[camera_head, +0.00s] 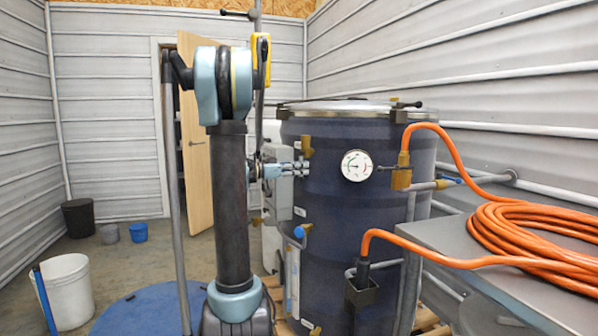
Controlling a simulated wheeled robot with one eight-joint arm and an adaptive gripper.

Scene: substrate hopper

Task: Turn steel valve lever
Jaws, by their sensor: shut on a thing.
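The dark blue drum-shaped hopper (345,230) stands upright right of centre. A brass valve fitting (307,146) sticks out of its upper left side. My gripper (301,169) is at the hopper's left side, just below this fitting, with its fingers pointing right. The fingers are shut on a small part there, which seems to be the steel valve lever. The fingers mostly hide the lever, so its angle cannot be told. My arm stands left of the hopper and covers part of the background.
A round gauge (357,165) and a brass fitting (402,173) with an orange hose (462,165) are on the hopper's front. A blue-handled valve (301,231) sits below my gripper. A grey table (480,255) bears coiled hose at right. A white bucket (66,292) stands at left.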

